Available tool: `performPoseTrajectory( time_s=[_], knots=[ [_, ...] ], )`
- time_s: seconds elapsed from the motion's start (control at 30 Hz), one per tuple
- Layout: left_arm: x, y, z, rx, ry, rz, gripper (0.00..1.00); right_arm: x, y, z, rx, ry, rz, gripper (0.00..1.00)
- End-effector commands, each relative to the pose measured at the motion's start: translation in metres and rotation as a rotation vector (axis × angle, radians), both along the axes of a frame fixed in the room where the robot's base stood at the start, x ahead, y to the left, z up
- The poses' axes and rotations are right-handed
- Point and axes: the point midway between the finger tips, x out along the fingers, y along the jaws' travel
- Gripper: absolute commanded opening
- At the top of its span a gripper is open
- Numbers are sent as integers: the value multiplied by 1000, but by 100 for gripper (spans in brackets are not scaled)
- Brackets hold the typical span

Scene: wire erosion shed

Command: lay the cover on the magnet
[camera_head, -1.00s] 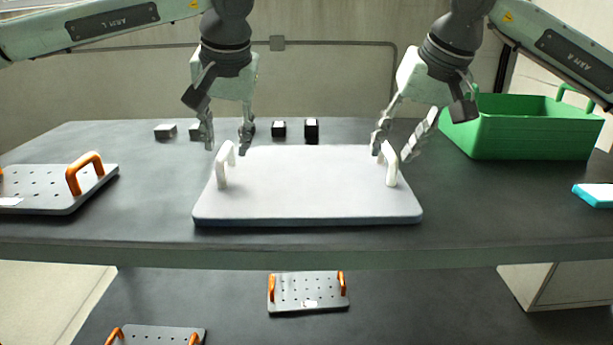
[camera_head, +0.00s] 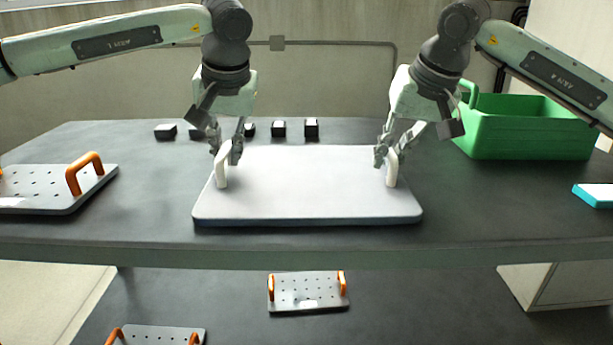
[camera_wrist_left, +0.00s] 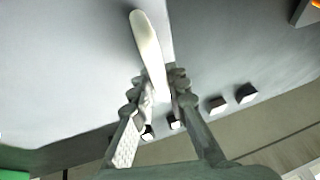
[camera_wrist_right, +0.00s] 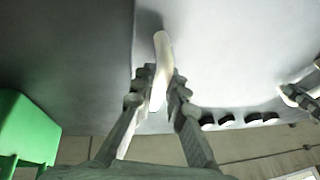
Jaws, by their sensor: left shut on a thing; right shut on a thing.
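The cover, a wide pale board (camera_head: 305,190) with a white handle at each end, lies flat on the dark table. My left gripper (camera_head: 226,152) is shut on its left handle (camera_head: 221,172), which also shows between the fingers in the left wrist view (camera_wrist_left: 147,42). My right gripper (camera_head: 388,156) is shut on its right handle (camera_head: 392,172), seen also in the right wrist view (camera_wrist_right: 162,55). I cannot tell for sure which thing is the magnet. A grey plate with holes and orange handles (camera_head: 40,203) lies on the table at the left.
Several small dark blocks (camera_head: 279,129) stand in a row behind the board. A green crate (camera_head: 530,135) is at the back right, a cyan-edged white block (camera_head: 594,196) at the right edge. Smaller holed plates (camera_head: 308,304) show below the table.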

Motion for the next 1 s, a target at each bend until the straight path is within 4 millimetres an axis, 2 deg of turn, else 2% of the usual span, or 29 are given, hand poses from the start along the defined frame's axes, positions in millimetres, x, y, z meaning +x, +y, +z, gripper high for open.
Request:
performPoseTrajectory(
  time_s=[0.4, 0.63, 1.0],
  knots=[
    [0, 1, 1, 2, -2, 4, 0, 0, 0, 0, 0, 0, -1, 0],
    [1, 1, 7, 1, -6, 5, 0, 0, 0, 7, 3, -4, -1, 0],
    [1, 2, 39, 2, -6, 6, 0, 0, 0, 39, 2, -4, 0, 0]
  ],
)
